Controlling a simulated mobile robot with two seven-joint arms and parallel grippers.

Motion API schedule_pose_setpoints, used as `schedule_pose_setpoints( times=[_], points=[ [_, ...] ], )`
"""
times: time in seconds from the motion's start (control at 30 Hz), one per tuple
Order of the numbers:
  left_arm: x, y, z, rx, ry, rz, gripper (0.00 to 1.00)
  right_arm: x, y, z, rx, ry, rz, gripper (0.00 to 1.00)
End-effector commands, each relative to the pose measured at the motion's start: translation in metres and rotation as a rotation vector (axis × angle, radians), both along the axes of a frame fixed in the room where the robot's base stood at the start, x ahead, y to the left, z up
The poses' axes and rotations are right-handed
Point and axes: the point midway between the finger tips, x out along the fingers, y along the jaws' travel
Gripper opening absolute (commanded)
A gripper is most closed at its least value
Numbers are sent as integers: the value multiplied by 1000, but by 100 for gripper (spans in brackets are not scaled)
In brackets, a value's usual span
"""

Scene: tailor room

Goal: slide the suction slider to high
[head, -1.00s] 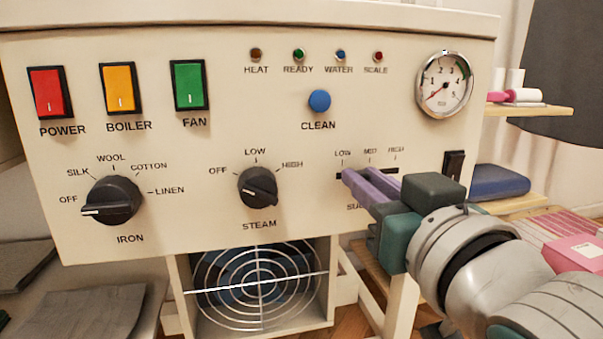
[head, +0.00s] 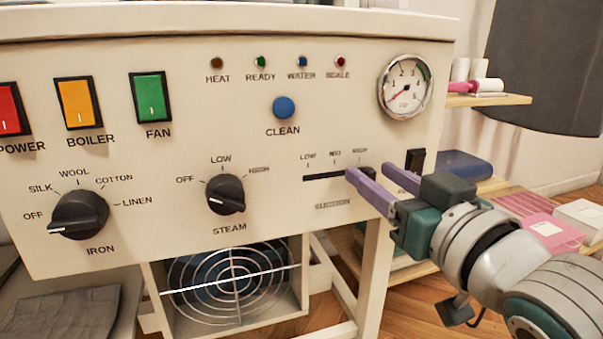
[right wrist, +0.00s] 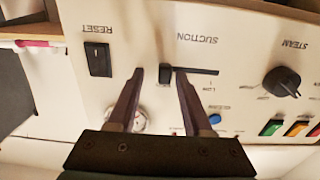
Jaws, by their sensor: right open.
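The suction slider is a horizontal black slot (head: 325,177) under the labels LOW, MID and HIGH on the cream control panel. The slot also shows upside down in the right wrist view (right wrist: 200,71). Its small black knob (right wrist: 166,75) is at the slot end away from LOW, the HIGH end. In the head view a purple finger mostly hides the knob. My right gripper (head: 374,172) is open, with one finger on each side of the knob. In the wrist view the knob appears nearer the right-hand finger; contact cannot be told. My left gripper is not in view.
A black reset switch (right wrist: 98,59) is close beside the gripper. The steam knob (head: 225,195), iron knob (head: 79,215), blue clean button (head: 284,107) and pressure gauge (head: 405,87) share the panel. A shelf (head: 490,100) with spools stands at the right.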

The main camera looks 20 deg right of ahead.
Motion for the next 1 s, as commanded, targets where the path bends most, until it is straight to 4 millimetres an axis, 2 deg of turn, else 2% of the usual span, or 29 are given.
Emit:
schedule_pose_setpoints(
  times=[0.17, 0.27, 0.7, 0.83, 1.0],
  points=[
    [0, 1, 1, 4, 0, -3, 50, -1, 1, 1, 1, 0, 1, 50],
    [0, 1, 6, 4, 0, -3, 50, -9, 0, 1, 2, 2, 1, 50],
    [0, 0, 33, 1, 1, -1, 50, -85, -2, 1, 2, 4, 0, 50],
    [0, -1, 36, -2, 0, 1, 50, -96, -3, 1, 1, 2, 0, 50],
    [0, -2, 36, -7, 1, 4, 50, -100, -3, 0, 0, -1, 0, 50]
  ],
)
